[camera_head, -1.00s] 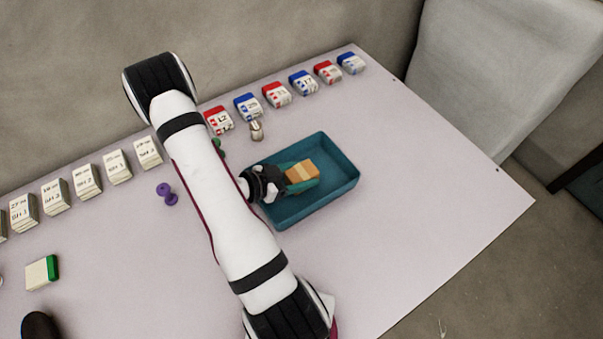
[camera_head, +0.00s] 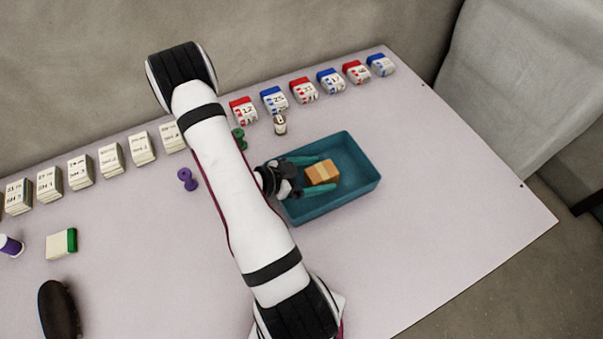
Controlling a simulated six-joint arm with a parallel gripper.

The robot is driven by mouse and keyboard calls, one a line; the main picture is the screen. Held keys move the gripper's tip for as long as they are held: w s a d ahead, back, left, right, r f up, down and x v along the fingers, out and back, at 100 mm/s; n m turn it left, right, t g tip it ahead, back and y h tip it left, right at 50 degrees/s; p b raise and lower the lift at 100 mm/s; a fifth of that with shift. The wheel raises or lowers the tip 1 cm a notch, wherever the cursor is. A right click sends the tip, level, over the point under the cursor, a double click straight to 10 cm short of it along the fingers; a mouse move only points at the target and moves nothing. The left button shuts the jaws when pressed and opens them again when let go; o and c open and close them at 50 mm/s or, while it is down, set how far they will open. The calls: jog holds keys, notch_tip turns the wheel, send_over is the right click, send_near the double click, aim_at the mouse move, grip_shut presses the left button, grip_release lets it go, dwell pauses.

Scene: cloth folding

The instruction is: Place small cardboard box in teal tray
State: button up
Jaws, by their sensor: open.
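The small cardboard box (camera_head: 322,172) is brown with a paler tape band. It is inside the teal tray (camera_head: 345,201), seen from above, and appears to rest on the tray floor. The tray stands on the table right of my arm. My gripper (camera_head: 318,176) reaches over the tray's left wall. Its teal fingers are open, one on the far side of the box and one on the near side. I cannot tell whether a finger still touches the box.
Red and blue labelled packs (camera_head: 304,90) line the table's back edge, with white packs (camera_head: 110,160) further left. A small bottle (camera_head: 280,124), a green item (camera_head: 239,138) and a purple spool (camera_head: 187,179) stand near my arm. The table right of the tray is clear.

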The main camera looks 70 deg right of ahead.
jog(key=v, duration=1)
jog(key=shift+w+a+r, duration=0.1)
jog(key=shift+w+a, duration=0.1)
